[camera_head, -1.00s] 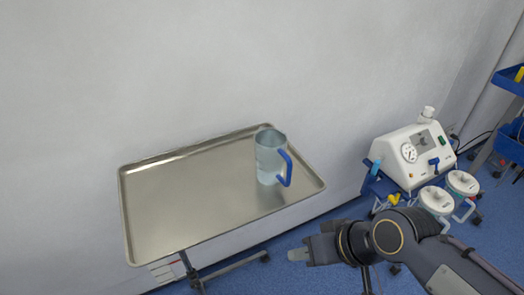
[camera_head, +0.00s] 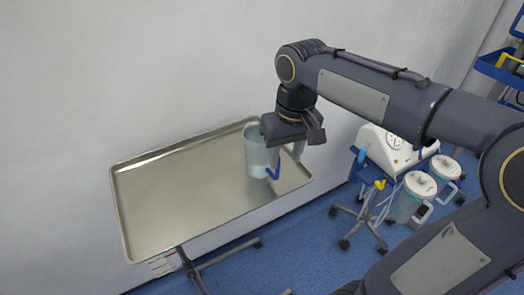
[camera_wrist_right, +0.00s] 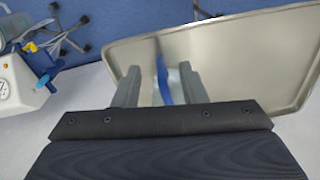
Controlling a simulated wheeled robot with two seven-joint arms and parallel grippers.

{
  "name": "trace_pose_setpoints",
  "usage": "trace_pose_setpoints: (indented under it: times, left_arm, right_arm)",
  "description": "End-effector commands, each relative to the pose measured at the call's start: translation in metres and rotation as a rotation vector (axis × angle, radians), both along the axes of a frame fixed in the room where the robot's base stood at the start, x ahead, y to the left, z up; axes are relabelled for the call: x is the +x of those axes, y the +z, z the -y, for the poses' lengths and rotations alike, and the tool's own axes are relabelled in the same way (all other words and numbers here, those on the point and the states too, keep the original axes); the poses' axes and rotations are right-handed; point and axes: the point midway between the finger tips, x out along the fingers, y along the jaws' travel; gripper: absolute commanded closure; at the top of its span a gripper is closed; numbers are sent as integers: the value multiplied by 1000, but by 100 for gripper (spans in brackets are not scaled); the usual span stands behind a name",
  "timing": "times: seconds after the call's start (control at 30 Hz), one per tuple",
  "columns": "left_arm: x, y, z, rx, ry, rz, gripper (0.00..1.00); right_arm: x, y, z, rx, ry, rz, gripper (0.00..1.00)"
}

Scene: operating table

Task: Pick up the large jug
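The large jug (camera_head: 255,155) is clear and pale blue-grey with a blue handle (camera_head: 274,171). It stands upright on the metal tray (camera_head: 160,220), near its right end. My right gripper (camera_head: 285,158) is over the jug's handle side, pointing down, and hides the upper handle and part of the rim. In the right wrist view the blue handle (camera_wrist_right: 164,80) lies between the two open fingers (camera_wrist_right: 160,82), with a gap on each side. My left gripper is not in view.
A white suction machine (camera_head: 385,150) on a wheeled stand is right of the tray. Lidded canisters (camera_head: 412,197) hang beside it. A wall stands behind the tray. The rest of the tray is bare.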

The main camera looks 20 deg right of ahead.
Motion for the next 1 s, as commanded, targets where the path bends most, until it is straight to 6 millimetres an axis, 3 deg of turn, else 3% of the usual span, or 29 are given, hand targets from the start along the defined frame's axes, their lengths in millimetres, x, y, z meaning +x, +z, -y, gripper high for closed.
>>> trace_pose_setpoints:
  times: [0.1, 0.23, 0.73, 1.0]
  left_arm:
    - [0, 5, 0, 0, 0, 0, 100]
    - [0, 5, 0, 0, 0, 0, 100]
    - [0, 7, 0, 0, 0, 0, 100]
    - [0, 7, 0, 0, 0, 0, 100]
  right_arm:
    - [19, 7, -1, -39, -1, -42, 62]
    - [25, 3, -1, -54, -5, -57, 62]
    - [29, -61, -2, -54, -5, -57, 62]
    - [30, -70, -2, -52, -5, -53, 62]
